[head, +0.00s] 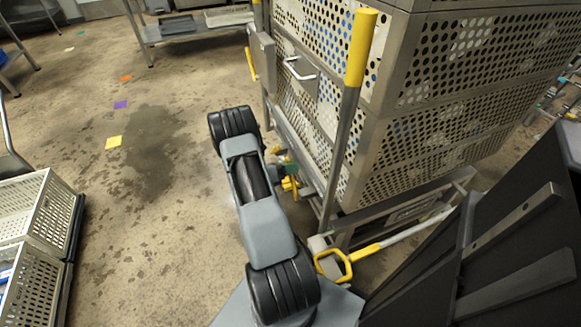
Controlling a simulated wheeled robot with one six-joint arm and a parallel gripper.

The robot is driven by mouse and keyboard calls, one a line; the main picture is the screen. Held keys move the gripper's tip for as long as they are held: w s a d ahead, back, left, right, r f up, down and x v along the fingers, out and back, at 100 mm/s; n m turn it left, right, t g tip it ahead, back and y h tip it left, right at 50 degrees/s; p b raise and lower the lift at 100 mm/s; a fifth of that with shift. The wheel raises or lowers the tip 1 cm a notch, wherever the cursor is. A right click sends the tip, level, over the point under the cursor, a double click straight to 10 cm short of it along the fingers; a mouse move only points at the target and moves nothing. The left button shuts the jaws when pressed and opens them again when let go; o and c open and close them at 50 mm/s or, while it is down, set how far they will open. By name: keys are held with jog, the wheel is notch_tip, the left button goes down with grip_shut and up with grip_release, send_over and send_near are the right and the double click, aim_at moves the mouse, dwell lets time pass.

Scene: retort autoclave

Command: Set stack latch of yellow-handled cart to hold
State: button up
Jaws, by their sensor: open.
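The yellow-handled cart carries a tall stack of perforated metal crates (425,150). Its upright post ends in a thick yellow grip (360,47). A grey plate (263,58) with a small yellow lever (251,64) hanging down is on the stack's left corner; I cannot tell surely whether this is the stack latch. Small yellow and green parts (290,184) show low by the cart's frame, partly hidden by my arm. My arm reaches up the middle, left of the cart.
A yellow looped handle on a bar (335,265) sticks out low at the cart's front. White crates (35,215) stand at the left. A metal table (195,25) is at the back. The wet-stained floor between is open, with a yellow paper square (113,142).

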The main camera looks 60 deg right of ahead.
jog(key=shift+c, duration=0.3)
grip_shut()
dwell(0.3)
